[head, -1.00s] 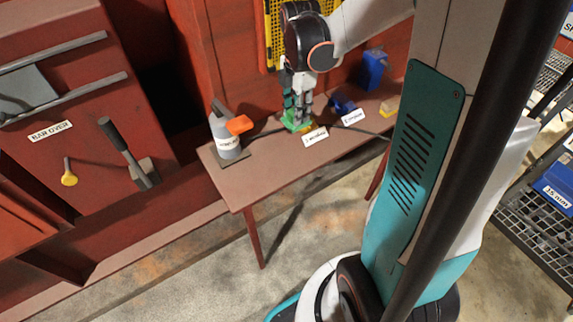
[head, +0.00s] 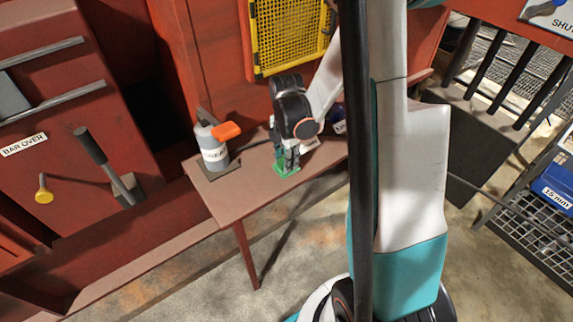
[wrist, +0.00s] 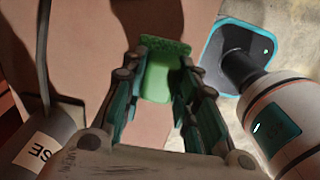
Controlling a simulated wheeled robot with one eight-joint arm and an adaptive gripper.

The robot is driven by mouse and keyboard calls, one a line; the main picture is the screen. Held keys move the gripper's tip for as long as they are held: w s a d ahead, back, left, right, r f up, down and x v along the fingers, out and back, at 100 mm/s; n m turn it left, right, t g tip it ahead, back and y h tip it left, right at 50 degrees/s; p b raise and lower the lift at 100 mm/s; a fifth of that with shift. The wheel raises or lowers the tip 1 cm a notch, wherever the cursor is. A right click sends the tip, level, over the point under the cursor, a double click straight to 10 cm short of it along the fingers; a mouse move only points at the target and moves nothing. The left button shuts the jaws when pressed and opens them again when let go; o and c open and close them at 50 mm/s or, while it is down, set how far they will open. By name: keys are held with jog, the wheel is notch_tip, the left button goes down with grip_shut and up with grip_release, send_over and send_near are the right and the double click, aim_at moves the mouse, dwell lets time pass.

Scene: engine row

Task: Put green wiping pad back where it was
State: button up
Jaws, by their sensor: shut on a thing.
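The green wiping pad (head: 286,171) is at the brown table (head: 235,200), near its front edge and right of the grey bottle. My gripper (head: 286,160) points down over it and is shut on it. In the wrist view the pad (wrist: 158,78) sits between the two fingertips of my gripper (wrist: 163,62), with its far end sticking out beyond them. I cannot tell whether the pad touches the tabletop or hangs just above it.
The grey bottle with an orange top (head: 214,158) stands on the table's left end. A dark cable runs behind the pad. A yellow mesh panel (head: 290,35) hangs behind. The table's front left is bare. A rack with a blue bin (head: 556,186) stands far right.

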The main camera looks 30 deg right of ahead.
notch_tip(320, 180, down, 2)
jog(key=shift+r, duration=0.1)
jog(key=o, duration=0.9)
jog(key=shift+o, duration=0.2)
notch_tip(320, 180, up, 12)
jog(key=p, duration=0.4)
